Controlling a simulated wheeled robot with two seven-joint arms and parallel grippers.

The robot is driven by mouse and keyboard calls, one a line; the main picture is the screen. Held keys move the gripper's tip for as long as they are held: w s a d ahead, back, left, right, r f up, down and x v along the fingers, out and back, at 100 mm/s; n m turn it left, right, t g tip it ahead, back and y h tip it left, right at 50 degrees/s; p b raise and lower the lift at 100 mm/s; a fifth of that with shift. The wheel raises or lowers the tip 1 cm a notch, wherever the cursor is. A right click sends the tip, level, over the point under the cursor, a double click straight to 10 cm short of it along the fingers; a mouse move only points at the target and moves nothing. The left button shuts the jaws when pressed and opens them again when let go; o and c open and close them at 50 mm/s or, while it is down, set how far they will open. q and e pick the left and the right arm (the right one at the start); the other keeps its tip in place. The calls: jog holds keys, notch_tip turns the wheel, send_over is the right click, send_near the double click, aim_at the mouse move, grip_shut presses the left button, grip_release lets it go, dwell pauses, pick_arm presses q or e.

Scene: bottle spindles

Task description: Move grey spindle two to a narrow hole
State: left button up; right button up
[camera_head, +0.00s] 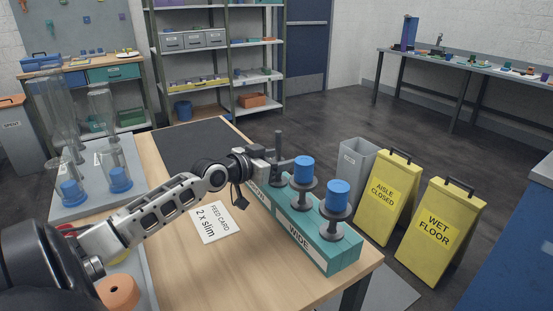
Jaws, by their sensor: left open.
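A teal rack (345,257) stands on the wooden table, with a "WIDE" label on its side and a second label mostly hidden by my arm. Two dark grey spindles carry blue cylinders: one at the near end (334,229) and one behind it (302,186). A plain grey spindle (278,138) stands upright farther back, without blue on it. No numbers show on the spindles.
A feed card (214,222) reading "2 x slim" lies on the table. A grey tray (90,205) at left holds clear bottles with blue ends. A dark mat (190,140) lies behind my arm. A grey bin (356,160) and yellow signs (437,232) stand beyond the right edge.

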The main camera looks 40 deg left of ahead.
pick_arm(q)
jog(key=shift+s, duration=0.35)
jog(key=b+v, duration=0.1)
jog(key=v, duration=1.4)
jog(key=shift+r, duration=0.25)
pick_arm(e)
jog(key=shift+a+r+m+y, duration=0.15)
jog(key=shift+a+r, duration=0.05)
jog(key=shift+r, duration=0.35)
jog(key=shift+a+r+m+y, duration=0.15)
jog(key=shift+a+r, duration=0.05)
jog(key=shift+r, duration=0.35)
pick_arm(q)
jog(key=shift+r, duration=0.1)
